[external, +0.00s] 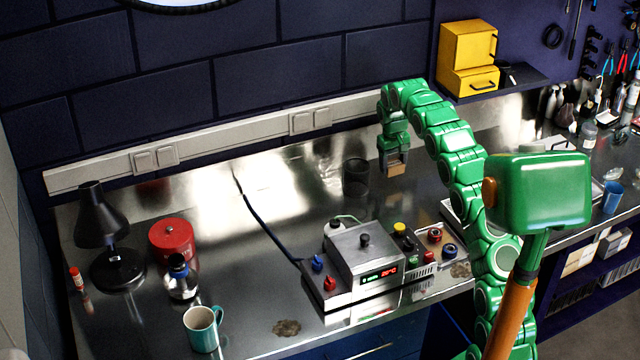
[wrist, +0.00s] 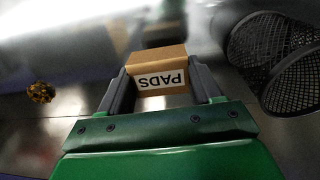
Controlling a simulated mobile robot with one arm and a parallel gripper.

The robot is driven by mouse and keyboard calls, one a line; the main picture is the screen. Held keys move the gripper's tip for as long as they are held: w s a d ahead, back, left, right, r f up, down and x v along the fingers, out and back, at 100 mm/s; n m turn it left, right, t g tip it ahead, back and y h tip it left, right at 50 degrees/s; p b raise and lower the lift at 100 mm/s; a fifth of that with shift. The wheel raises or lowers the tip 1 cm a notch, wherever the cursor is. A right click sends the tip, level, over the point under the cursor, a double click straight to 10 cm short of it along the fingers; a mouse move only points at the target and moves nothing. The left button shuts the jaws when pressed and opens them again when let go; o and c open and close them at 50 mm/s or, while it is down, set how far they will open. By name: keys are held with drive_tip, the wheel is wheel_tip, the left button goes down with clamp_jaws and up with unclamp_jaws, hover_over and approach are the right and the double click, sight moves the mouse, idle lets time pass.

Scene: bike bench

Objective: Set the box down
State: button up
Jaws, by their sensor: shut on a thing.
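A small brown cardboard box (wrist: 158,65) with a white label reading "PADS" is held between the two dark fingers of my gripper (wrist: 160,90) in the wrist view. In the external view the box (external: 397,169) shows just below my gripper (external: 394,160), at the back of the bench. The steel bench top (external: 290,210) lies below. The box looks raised above it, though its exact height is hard to tell.
A black mesh cup (external: 356,177) stands left of my gripper; it is on the right in the wrist view (wrist: 288,55). A grey control unit (external: 365,260) sits in front. A red tin (external: 171,241), black lamp (external: 105,235) and teal mug (external: 203,328) stand left. The bench's middle left is clear.

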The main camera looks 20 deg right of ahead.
sight(392, 170)
drive_tip(key=shift+f, duration=0.1)
drive_tip(key=shift+w+f, duration=0.25)
drive_tip(key=shift+f, duration=1.45)
drive_tip(key=o, duration=1.2)
drive_tip(key=r, duration=1.1)
drive_tip(key=shift+a+r, duration=0.35)
drive_tip(key=shift+r, duration=0.15)
